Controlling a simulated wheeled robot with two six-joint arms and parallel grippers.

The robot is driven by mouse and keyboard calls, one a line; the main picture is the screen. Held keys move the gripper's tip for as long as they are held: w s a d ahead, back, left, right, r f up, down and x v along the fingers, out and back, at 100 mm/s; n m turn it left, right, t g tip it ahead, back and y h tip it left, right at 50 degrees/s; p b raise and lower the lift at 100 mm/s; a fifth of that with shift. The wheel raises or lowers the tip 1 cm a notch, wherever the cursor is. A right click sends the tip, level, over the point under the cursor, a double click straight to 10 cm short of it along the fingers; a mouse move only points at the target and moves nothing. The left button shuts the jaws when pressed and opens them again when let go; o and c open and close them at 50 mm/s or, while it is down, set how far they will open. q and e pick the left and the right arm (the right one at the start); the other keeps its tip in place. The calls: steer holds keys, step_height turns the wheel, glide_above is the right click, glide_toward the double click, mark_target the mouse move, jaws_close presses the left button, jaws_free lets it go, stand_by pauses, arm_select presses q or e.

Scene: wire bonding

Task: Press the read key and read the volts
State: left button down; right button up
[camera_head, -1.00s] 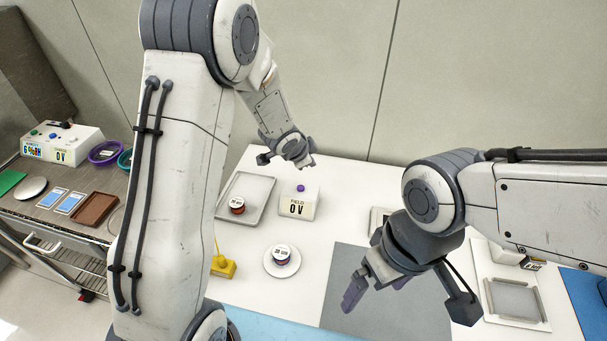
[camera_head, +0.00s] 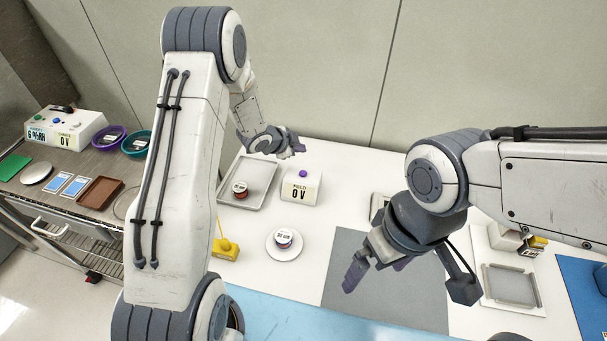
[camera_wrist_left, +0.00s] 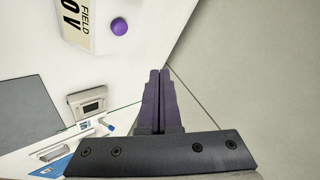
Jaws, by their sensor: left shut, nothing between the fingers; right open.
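The white field meter (camera_head: 300,190) stands on the white table and its display reads 0 V. Its purple key (camera_head: 303,173) is on top; the key also shows in the left wrist view (camera_wrist_left: 119,28), beside the FIELD label. My left gripper (camera_head: 298,148) is shut and empty, behind and above the meter, apart from the key. In the left wrist view its dark purple fingers (camera_wrist_left: 158,75) are together, to the lower right of the key. My right gripper (camera_head: 372,272) is open and empty above the grey mat.
A grey tray (camera_head: 262,166) with a red-rimmed spool (camera_head: 239,189) lies left of the meter. In front are a spool (camera_head: 283,238) on a white dish and a yellow block (camera_head: 225,249). A grey mat (camera_head: 410,305) lies to the right.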

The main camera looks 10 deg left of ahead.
mark_target(300, 174)
arm_select(q)
step_height(300, 174, down, 8)
steer(key=b, duration=0.5)
steer(key=shift+r+b, duration=0.25)
steer(key=shift+b, duration=0.1)
steer(key=shift+f, duration=0.1)
stand_by(1.3)
steer(key=shift+f+b, duration=0.3)
steer(key=shift+b, duration=0.05)
steer(key=shift+f+b, duration=0.5)
steer(key=shift+f, duration=0.05)
stand_by(0.6)
steer(key=shift+r+p, duration=0.8)
steer(key=shift+r, duration=0.2)
step_height(300, 174, up, 5)
steer(key=p, duration=0.4)
